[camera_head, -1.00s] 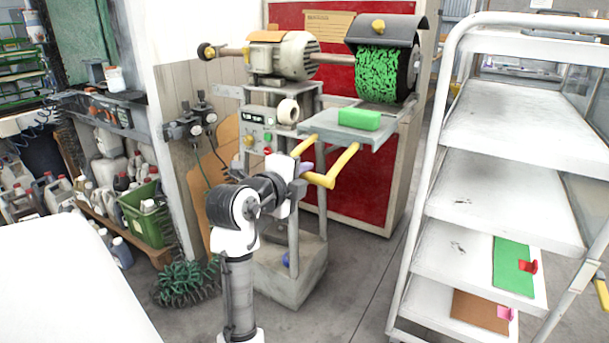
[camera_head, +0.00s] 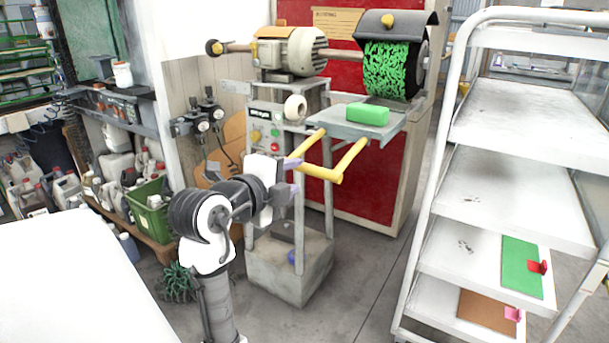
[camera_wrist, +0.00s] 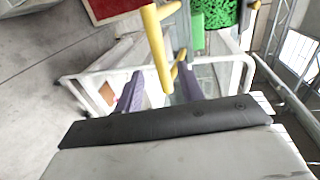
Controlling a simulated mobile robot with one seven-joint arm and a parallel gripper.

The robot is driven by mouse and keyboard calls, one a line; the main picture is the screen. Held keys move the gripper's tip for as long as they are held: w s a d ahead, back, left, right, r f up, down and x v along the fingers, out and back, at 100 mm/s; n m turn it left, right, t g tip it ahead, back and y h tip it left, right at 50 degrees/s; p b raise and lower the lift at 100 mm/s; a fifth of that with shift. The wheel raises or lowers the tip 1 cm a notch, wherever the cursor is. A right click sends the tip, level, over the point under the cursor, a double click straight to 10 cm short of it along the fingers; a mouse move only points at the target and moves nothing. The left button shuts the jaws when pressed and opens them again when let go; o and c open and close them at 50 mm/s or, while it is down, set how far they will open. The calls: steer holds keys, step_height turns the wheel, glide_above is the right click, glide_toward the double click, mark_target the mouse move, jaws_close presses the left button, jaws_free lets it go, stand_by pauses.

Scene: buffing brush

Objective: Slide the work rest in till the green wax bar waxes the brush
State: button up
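The brush (camera_head: 388,70) is a dark roller thickly covered in bright green patches, under a grey hood. The green wax bar (camera_head: 368,114) lies on the grey work rest (camera_head: 340,124), just in front of and below the brush. I cannot tell whether bar and brush touch. The rest's yellow handle (camera_head: 322,173) sticks out toward me. My gripper (camera_head: 294,178) is at the handle's left side. In the wrist view my purple fingers (camera_wrist: 158,92) stand apart, with the yellow handle (camera_wrist: 158,50) showing between them, not visibly gripped. The wax bar (camera_wrist: 197,30) and brush (camera_wrist: 220,10) show beyond.
The motor (camera_head: 290,52) and control panel (camera_head: 264,130) are on the grey stand. A white shelf cart (camera_head: 520,120) stands at the right. Bottles and a green crate (camera_head: 148,205) are at the left. Floor (camera_head: 360,270) between stand and cart is clear.

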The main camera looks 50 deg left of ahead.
steer(key=v, duration=0.6)
steer(key=shift+s, duration=0.2)
steer(key=shift+d, duration=0.1)
